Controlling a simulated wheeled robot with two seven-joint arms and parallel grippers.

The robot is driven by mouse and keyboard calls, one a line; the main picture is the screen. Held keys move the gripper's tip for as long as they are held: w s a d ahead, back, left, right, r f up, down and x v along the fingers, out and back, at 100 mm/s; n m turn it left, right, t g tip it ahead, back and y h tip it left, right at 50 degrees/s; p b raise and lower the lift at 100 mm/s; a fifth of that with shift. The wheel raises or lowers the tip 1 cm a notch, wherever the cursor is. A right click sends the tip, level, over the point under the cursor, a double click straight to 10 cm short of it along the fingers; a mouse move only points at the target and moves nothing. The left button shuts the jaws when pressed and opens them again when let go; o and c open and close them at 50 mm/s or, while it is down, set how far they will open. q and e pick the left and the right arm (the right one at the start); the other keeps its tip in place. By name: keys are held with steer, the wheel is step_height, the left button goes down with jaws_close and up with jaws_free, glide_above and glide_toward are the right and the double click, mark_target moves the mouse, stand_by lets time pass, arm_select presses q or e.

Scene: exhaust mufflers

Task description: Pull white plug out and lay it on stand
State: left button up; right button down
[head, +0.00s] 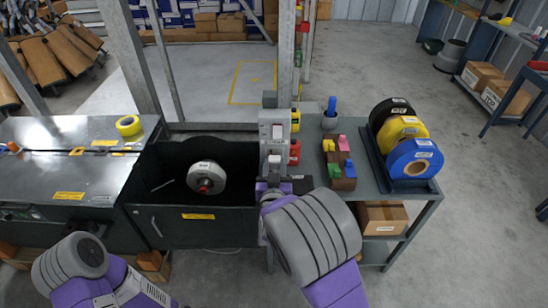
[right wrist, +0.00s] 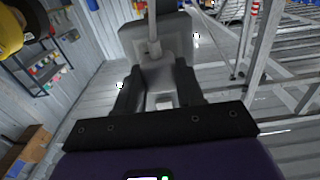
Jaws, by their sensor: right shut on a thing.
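My right gripper (head: 271,184) is at the front of the grey post with the switch box (head: 277,132), just below that box. In the right wrist view its two dark fingers (right wrist: 159,92) are closed on a pale grey-white piece (right wrist: 160,78), which I take to be the white plug. A grey box with a pale upright rod (right wrist: 154,45) is just beyond the fingertips. I cannot tell whether the plug is still seated. I cannot tell which thing is the stand. My left arm shows at the lower left, but its gripper is not visible.
A dark bench (head: 35,185) is at the left.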

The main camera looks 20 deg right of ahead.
mark_target(274, 166)
steer(key=shift+v, duration=1.95)
